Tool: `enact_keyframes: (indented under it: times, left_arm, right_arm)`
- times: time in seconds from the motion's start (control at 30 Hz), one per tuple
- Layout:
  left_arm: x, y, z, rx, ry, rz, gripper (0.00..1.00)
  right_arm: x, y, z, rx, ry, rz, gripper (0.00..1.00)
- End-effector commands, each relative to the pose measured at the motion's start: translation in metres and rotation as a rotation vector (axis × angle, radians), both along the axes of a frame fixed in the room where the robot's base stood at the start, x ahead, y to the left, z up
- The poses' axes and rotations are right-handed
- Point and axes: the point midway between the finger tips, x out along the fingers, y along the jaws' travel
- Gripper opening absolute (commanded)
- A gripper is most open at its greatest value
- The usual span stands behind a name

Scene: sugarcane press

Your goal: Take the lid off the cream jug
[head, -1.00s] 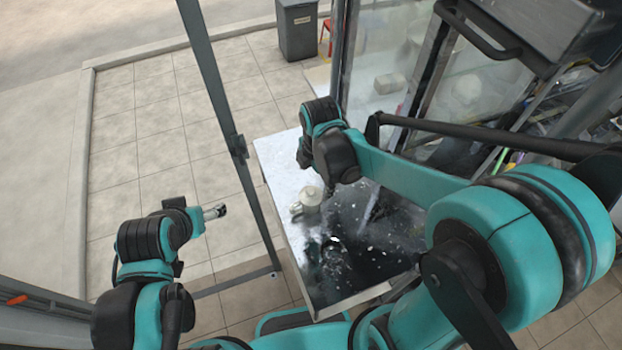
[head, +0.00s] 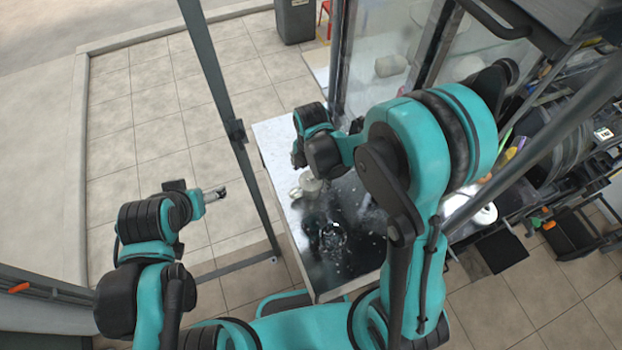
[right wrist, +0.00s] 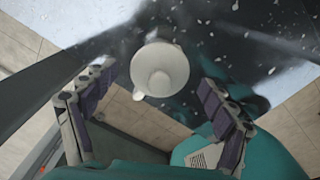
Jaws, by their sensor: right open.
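The cream jug (head: 309,184) stands on the dark, white-speckled tabletop (head: 345,235), near its left edge. My right gripper (head: 299,160) is just beyond and above it in the head view, and my wrist partly covers the jug. In the right wrist view the jug's pale round lid (right wrist: 160,68) shows from above, with a small raised centre. The open fingers of my right gripper (right wrist: 157,80) lie on either side of it in the picture, with nothing between them held. My left gripper (head: 221,193) is left of the table, apart from the jug; its jaws are too small to read.
A grey upright post (head: 235,130) stands between my left arm and the table. Glass panels and a metal frame (head: 335,60) rise behind the table. A cluttered rack (head: 575,235) is at the right. Tiled floor (head: 150,110) lies open at the left.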

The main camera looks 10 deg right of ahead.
Motion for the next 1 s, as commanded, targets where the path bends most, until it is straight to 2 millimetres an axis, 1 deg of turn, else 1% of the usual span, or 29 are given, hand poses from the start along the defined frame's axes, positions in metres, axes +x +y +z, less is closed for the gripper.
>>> enact_keyframes:
  times: [0.03,0.07,0.1,0.17,0.2,0.27,0.4,0.73,0.83,0.87,0.9,0.93,1.0]
  left_arm:
    - [0.000,0.000,0.000,0.000,0.000,0.000,0.78]
    - [0.000,0.000,0.000,0.000,0.000,0.000,0.78]
    - [0.000,0.000,0.000,0.000,0.000,0.000,0.78]
    - [0.000,0.000,0.000,0.000,0.000,0.000,0.78]
    - [0.000,0.000,0.000,0.000,0.000,0.000,0.78]
    - [0.000,0.000,0.000,0.000,0.000,0.000,0.78]
    - [0.000,0.000,0.000,0.000,0.000,0.000,0.78]
    - [0.000,0.000,0.000,0.000,0.000,0.000,0.78]
    - [0.000,0.000,0.000,0.000,0.000,0.000,0.78]
    - [0.000,0.000,0.000,0.000,0.000,0.000,0.78]
    - [0.000,0.000,0.001,0.000,0.000,0.000,0.78]
    - [0.000,0.000,0.001,0.000,0.000,0.000,0.78]
    - [0.000,0.000,0.002,0.000,0.000,0.000,0.78]
  right_arm:
    - [0.000,0.000,0.000,0.000,0.000,0.000,0.85]
    - [0.000,0.000,0.000,0.000,0.000,0.000,0.82]
    - [0.000,0.000,0.000,0.000,0.000,0.000,0.71]
    - [0.000,0.000,0.000,0.000,0.000,0.000,0.56]
    - [0.000,0.000,0.000,0.000,0.000,0.000,0.45]
    - [0.000,0.000,0.000,0.000,0.000,-0.001,0.29]
    - [0.000,0.000,0.000,0.000,0.000,-0.001,0.27]
    - [-0.001,0.000,-0.001,0.000,0.001,0.000,0.26]
    - [-0.001,0.000,0.002,0.000,0.001,0.000,0.25]
    - [-0.001,0.000,0.003,0.000,0.001,0.000,0.20]
    - [-0.001,0.000,0.006,0.000,0.001,0.000,0.08]
    - [-0.001,0.000,0.009,0.000,0.001,0.000,0.00]
    - [-0.001,0.000,0.018,0.000,0.001,0.000,0.00]
